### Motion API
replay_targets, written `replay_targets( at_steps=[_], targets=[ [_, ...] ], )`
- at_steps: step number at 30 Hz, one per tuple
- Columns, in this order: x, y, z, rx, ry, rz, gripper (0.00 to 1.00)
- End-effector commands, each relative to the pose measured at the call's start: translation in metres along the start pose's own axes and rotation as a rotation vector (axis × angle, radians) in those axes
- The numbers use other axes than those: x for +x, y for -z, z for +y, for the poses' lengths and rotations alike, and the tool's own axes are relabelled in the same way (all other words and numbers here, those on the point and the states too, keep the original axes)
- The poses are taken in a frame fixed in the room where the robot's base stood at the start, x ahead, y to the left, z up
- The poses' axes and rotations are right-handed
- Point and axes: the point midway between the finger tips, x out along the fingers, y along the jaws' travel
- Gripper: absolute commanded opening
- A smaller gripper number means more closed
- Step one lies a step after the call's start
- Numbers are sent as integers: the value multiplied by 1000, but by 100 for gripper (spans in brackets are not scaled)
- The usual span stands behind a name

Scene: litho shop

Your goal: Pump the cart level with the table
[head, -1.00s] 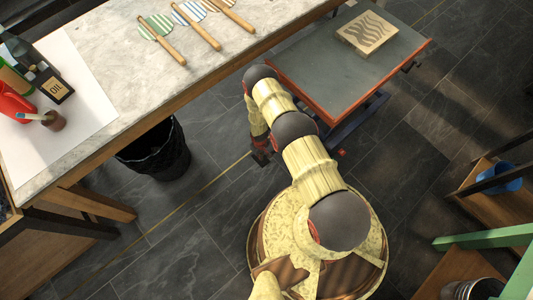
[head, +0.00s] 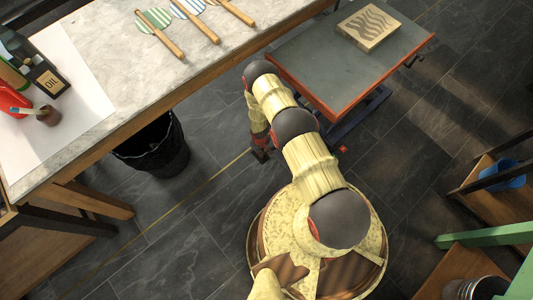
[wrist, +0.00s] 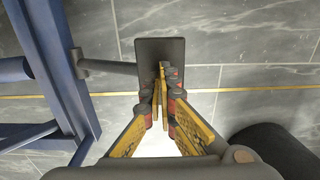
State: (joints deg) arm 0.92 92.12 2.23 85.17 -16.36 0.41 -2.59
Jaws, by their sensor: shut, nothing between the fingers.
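The cart has a grey top with an orange-red rim (head: 383,80) and stands beside the far part of the pale stone-topped table (head: 130,92). Its top looks lower than the tabletop; the exact gap is hard to judge. In the wrist view, a dark flat pedal (wrist: 148,47) sits on a grey bar beside the cart's blue frame (wrist: 52,62). My gripper (wrist: 162,72) is shut and empty, its fingertips over the pedal. I cannot tell whether they touch it. In the head view my gripper (head: 260,146) is low by the cart's near left side.
A block with a wavy pattern (head: 369,26) lies on the cart top. A black bin (head: 153,147) stands under the table edge. Striped tools and an oil container (head: 49,80) are on the table. Shelving with a blue bucket (head: 503,172) stands at right. Floor between is clear.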

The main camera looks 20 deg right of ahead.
Motion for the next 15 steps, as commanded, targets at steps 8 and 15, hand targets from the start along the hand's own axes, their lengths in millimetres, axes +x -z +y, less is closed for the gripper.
replay_targets(
  at_steps=[8,15],
  targets=[
    [25,0,1,1,0,-1,0],
    [42,-1,2,1,0,-1,0]
  ],
)
